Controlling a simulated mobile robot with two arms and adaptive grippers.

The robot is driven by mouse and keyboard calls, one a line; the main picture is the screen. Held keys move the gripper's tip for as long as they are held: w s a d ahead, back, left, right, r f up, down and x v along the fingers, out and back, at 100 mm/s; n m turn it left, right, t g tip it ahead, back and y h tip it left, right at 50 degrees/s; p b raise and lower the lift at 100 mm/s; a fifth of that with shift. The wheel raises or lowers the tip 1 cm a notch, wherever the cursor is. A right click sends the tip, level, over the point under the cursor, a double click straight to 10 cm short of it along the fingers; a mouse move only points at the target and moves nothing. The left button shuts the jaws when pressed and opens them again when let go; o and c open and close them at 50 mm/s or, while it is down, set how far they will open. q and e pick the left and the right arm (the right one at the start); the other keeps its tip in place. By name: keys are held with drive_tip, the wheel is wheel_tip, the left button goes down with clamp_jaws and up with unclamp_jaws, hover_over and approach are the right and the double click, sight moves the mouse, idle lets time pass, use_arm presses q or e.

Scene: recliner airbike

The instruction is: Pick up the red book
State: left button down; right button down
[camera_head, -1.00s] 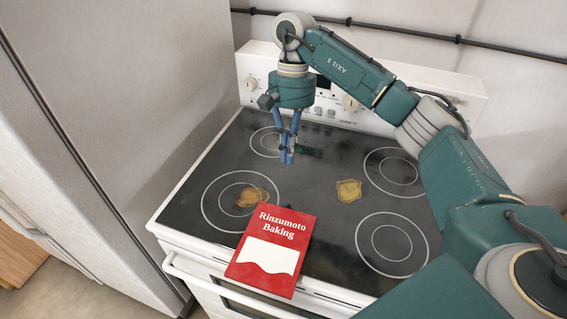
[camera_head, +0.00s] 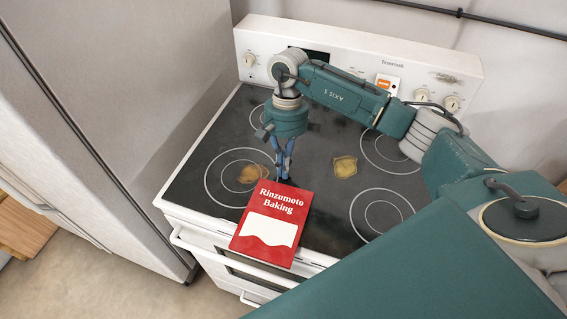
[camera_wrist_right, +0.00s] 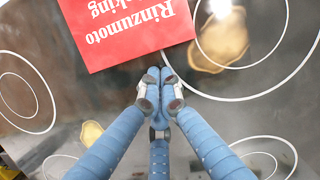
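The red book (camera_head: 271,222), titled "Rinzumoto Baking", lies flat at the front of the black stovetop, its near end reaching over the front edge. In the right wrist view the red book (camera_wrist_right: 125,25) is at the top, upside down and partly cut off. My right gripper (camera_head: 283,176) points down just behind the book's far edge in the head view. In the right wrist view the blue fingertips of my right gripper (camera_wrist_right: 159,78) are together with nothing between them, just short of the book's edge. My left gripper is not in view.
The white stove (camera_head: 190,212) has a back panel with knobs (camera_head: 423,95). Brown stains (camera_head: 345,167) mark the cooktop. A tall grey fridge (camera_head: 100,90) stands close on the left. The oven handle (camera_head: 215,262) runs along the front. The cooktop around the book is otherwise clear.

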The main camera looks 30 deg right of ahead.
sight(282, 185)
drive_tip(key=shift+s+a+r, duration=0.1)
drive_tip(key=shift+s+a, duration=0.2)
drive_tip(key=shift+s, duration=0.15)
drive_tip(key=shift+w, duration=0.1)
drive_tip(key=shift+s+a+f+b, duration=0.2)
drive_tip(key=shift+s+a+b, duration=0.05)
drive_tip(key=shift+s+b, duration=0.1)
drive_tip(key=shift+s+a+b, duration=0.2)
drive_tip(key=shift+s+b, duration=0.05)
drive_tip(key=shift+b, duration=0.05)
drive_tip(key=shift+s+a+r, duration=0.1)
drive_tip(key=shift+s+a, duration=0.1)
drive_tip(key=shift+s, duration=0.05)
drive_tip(key=shift+r, duration=0.1)
